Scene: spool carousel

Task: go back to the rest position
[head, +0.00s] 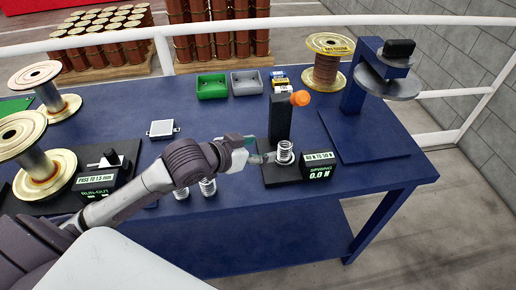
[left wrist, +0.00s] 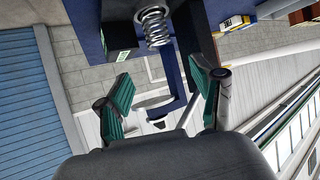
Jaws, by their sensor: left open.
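My left arm reaches in from the left over the blue table (head: 330,205). My left gripper (head: 262,158) is beside a metal spring (head: 285,152) that stands on the black spring tester (head: 282,118) with an orange knob. In the left wrist view the left gripper (left wrist: 165,100) is open, its green-padded fingers wide apart with nothing between them. The spring (left wrist: 153,26) shows ahead, beyond the fingertips and apart from them. My right gripper is in neither view.
More springs (head: 208,187) stand on the table below my forearm. Spools (head: 42,165) stand at the left. Green (head: 211,86) and grey bins (head: 247,83) sit at the back. A blue stand (head: 366,75) is at the right. A white rail (head: 300,21) runs behind the table.

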